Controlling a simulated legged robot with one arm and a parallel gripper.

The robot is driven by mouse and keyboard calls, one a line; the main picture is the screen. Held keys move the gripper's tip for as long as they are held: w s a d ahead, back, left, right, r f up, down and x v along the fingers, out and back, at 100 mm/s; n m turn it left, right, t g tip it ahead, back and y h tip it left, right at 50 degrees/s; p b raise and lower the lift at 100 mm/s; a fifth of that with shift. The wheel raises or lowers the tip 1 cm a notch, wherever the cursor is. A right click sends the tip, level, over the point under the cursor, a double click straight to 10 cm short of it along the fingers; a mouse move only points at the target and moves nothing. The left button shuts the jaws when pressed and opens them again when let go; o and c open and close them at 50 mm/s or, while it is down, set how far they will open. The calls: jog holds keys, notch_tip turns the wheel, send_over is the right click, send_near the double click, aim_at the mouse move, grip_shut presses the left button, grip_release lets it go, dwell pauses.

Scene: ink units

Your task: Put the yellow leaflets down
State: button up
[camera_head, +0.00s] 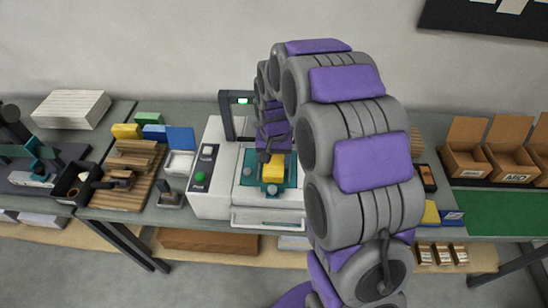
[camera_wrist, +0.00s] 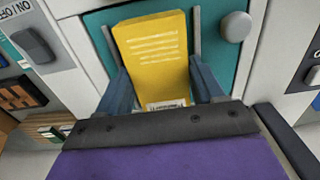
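The yellow leaflets (camera_wrist: 155,55) show as a yellow block with white print lines, between the two fingers of my gripper (camera_wrist: 158,85) in the wrist view. The blue-grey fingers lie close along both sides of its lower end. In the head view the yellow leaflets (camera_head: 273,170) are over the teal bed of the white machine (camera_head: 222,140), below my gripper (camera_head: 271,152). I cannot tell whether they touch the bed. My arm hides part of the machine's right side.
A green button (camera_head: 200,176) is on the machine's front left. Wooden slats (camera_head: 128,172) and coloured blocks stand to the left. Open cardboard boxes (camera_head: 465,160) and a green mat (camera_head: 505,212) are to the right. A wall is behind the table.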

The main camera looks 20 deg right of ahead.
aim_at(274, 161)
jog(key=o, duration=0.4)
notch_tip(274, 161, up, 12)
jog(key=p, duration=0.2)
jog(key=s+n, duration=0.1)
jog(key=s, duration=1)
jog(key=s+r+n+g, duration=0.1)
jog(key=s, duration=1)
jog(key=s+n, duration=0.1)
jog(key=s, duration=1)
jog(key=shift+s+d+r+n+g, duration=0.1)
jog(key=shift+s+r+n+g, duration=0.2)
jog(key=shift+g, duration=0.1)
